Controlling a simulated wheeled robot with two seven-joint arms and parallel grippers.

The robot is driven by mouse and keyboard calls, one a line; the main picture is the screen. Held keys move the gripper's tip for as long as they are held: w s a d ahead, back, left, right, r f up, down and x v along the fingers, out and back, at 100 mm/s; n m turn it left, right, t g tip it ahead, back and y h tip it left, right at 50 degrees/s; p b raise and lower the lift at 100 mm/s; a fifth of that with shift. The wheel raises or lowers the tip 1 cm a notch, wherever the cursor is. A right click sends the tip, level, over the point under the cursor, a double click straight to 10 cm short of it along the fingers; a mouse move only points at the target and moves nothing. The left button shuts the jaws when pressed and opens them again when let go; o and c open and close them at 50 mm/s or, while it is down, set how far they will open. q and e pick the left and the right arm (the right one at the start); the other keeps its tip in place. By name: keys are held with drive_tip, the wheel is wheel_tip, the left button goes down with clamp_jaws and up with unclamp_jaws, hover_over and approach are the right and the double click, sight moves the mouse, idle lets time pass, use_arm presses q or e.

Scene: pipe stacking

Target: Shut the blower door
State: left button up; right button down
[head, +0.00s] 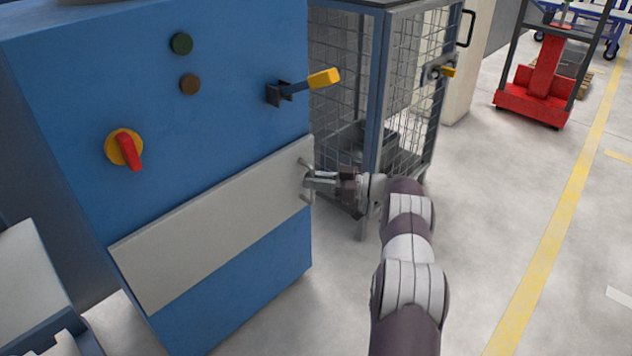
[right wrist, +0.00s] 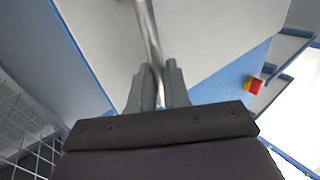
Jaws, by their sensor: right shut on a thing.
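The blower door is a pale grey panel (head: 205,228) across the front of a blue cabinet (head: 225,125). It looks close to flat against the cabinet front, but I cannot tell whether a gap stays open. A thin metal handle (right wrist: 145,25) stands at its right end and also shows in the head view (head: 306,194). My right gripper (head: 314,180) is at this handle. In the right wrist view its two fingers (right wrist: 158,82) are closed around the bar, with the pale panel behind. My left gripper is not in view.
The cabinet front carries a red and yellow switch (head: 125,149), a green button (head: 181,44), a brown button (head: 190,84) and a yellow-ended lever (head: 323,78). A wire mesh cage (head: 405,95) stands just behind my right gripper. Open floor (head: 500,200) lies to the right.

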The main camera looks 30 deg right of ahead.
drive_tip(key=shift+w+a+r, duration=0.2)
drive_tip(key=shift+w+r, duration=0.1)
drive_tip(key=shift+w, duration=0.05)
drive_tip(key=c, duration=1.4)
unclamp_jaws()
drive_tip(key=shift+c, duration=0.2)
drive_tip(key=shift+o, duration=1.1)
drive_tip(key=shift+w+a+f, duration=0.1)
drive_tip(key=shift+w+a, duration=0.15)
drive_tip(key=shift+w, duration=0.05)
drive_tip(key=shift+s+d+p, duration=0.25)
drive_tip(key=shift+d+p, duration=0.05)
drive_tip(key=shift+p, duration=0.05)
drive_tip(key=p+v, duration=0.3)
drive_tip(key=v, duration=0.9)
drive_tip(key=shift+s+d, duration=0.1)
drive_tip(key=shift+d, duration=0.05)
